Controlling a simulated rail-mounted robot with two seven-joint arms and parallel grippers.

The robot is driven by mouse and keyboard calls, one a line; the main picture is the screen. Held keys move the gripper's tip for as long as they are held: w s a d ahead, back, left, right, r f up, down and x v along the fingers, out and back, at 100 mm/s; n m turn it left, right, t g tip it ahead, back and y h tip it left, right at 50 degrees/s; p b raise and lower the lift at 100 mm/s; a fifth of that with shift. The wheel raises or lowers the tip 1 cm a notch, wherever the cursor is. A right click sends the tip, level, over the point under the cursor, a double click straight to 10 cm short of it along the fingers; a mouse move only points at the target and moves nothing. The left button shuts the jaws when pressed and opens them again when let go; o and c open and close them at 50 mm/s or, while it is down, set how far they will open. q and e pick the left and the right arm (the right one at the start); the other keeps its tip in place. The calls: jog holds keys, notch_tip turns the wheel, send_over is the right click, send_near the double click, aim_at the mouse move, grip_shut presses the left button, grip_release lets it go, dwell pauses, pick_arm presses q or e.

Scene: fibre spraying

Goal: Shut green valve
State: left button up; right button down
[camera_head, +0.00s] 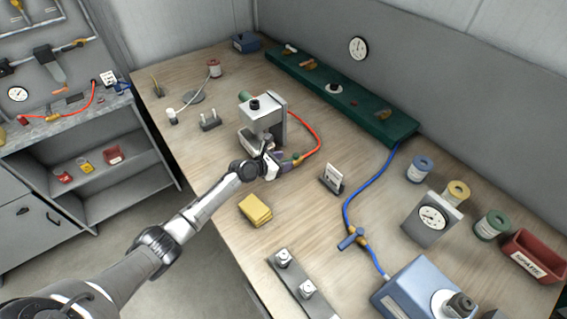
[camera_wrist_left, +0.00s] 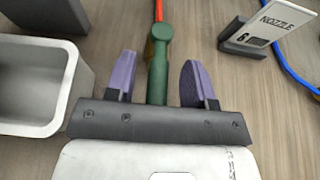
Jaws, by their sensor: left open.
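The green valve handle (camera_wrist_left: 158,66) shows in the left wrist view as an upright green bar with a wider top, joined to a red hose (camera_wrist_left: 158,12). My left gripper (camera_wrist_left: 158,78) is open, with one purple finger on each side of the handle and a gap on both sides. In the head view the left gripper (camera_head: 281,161) is low over the table beside the grey machine, at the near end of the red hose (camera_head: 316,133). There the gripper mostly hides the valve. My right gripper is in neither view.
The grey machine (camera_head: 264,112) stands close behind the gripper; a grey open container (camera_wrist_left: 68,85) is left of the fingers. A nozzle card stand (camera_head: 332,179) is to the right, with a blue hose (camera_head: 347,205) beyond.

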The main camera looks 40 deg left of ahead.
pick_arm(q)
jog(key=shift+w+f, duration=0.1)
jog(key=shift+w, duration=0.15)
grip_shut()
dwell(0.4)
